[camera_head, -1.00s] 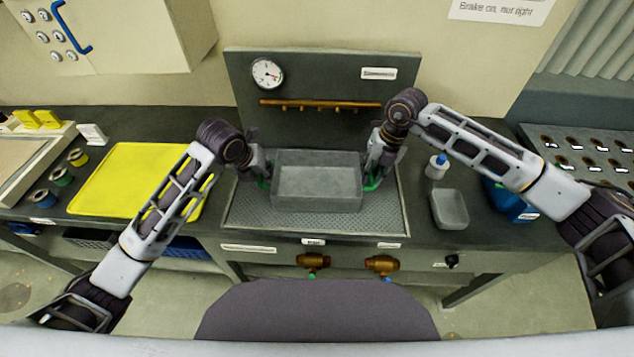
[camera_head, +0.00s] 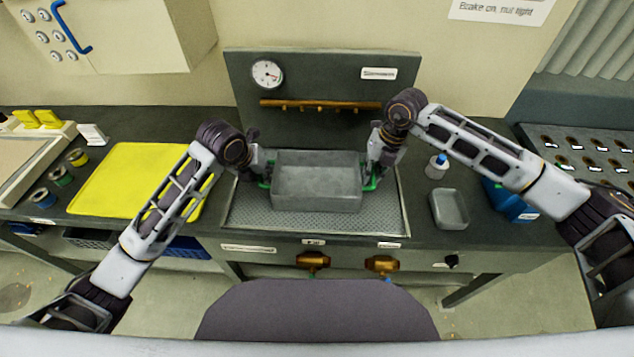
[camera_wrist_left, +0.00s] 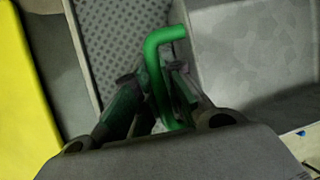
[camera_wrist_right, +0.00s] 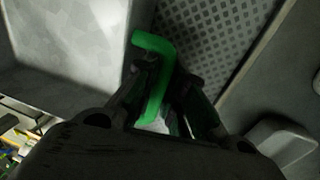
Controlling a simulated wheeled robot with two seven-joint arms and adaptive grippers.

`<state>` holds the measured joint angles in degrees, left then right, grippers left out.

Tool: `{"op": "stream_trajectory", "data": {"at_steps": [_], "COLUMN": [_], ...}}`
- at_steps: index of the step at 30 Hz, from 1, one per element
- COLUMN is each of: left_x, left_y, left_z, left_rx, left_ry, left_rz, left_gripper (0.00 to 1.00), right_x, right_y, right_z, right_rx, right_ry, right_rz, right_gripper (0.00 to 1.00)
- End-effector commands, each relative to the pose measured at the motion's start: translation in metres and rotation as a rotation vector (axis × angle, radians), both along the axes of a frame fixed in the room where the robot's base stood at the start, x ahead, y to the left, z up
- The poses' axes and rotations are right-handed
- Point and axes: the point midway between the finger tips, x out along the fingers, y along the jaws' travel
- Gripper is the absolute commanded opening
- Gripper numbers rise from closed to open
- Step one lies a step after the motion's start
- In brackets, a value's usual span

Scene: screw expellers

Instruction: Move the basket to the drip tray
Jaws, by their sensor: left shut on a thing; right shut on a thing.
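My left gripper (camera_head: 266,178) is shut on the left handle, which shows in the left wrist view (camera_wrist_left: 160,50). My right gripper (camera_head: 370,180) is shut on the right handle, which shows in the right wrist view (camera_wrist_right: 158,85). The basket looks level and empty. I cannot tell whether its underside touches the tray.
A yellow mat (camera_head: 115,185) lies to the left. A small grey dish (camera_head: 449,209) and a white bottle (camera_head: 437,167) stand right of the tray. A dark panel with a gauge (camera_head: 267,73) and a brass pipe (camera_head: 320,104) rises behind.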

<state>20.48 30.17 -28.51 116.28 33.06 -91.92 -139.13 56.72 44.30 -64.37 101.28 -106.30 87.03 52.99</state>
Motion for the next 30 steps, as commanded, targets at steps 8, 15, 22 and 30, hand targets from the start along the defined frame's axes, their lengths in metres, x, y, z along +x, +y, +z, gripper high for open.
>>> {"op": "stream_trajectory", "data": {"at_steps": [8,15,22,30], "left_x": [0.000,0.000,0.000,0.000], "left_y": [0.000,0.000,0.000,0.000], "left_z": [0.007,0.016,0.026,0.037], "left_rx": [0.000,0.001,0.001,0.001], "left_ry": [-0.001,0.000,0.000,0.000], "left_rz": [0.000,0.000,0.000,0.000], "left_gripper": [0.00,0.00,0.00,0.00], "right_x": [0.001,0.001,0.001,0.001], "right_y": [-0.001,-0.001,-0.001,-0.001], "right_z": [0.007,0.017,0.026,0.037], "right_rx": [0.000,-0.001,-0.001,-0.001], "right_ry": [-0.001,-0.002,-0.002,-0.002], "right_rz": [-0.004,-0.005,-0.005,-0.006], "right_gripper": [0.00,0.00,0.00,0.00]}}
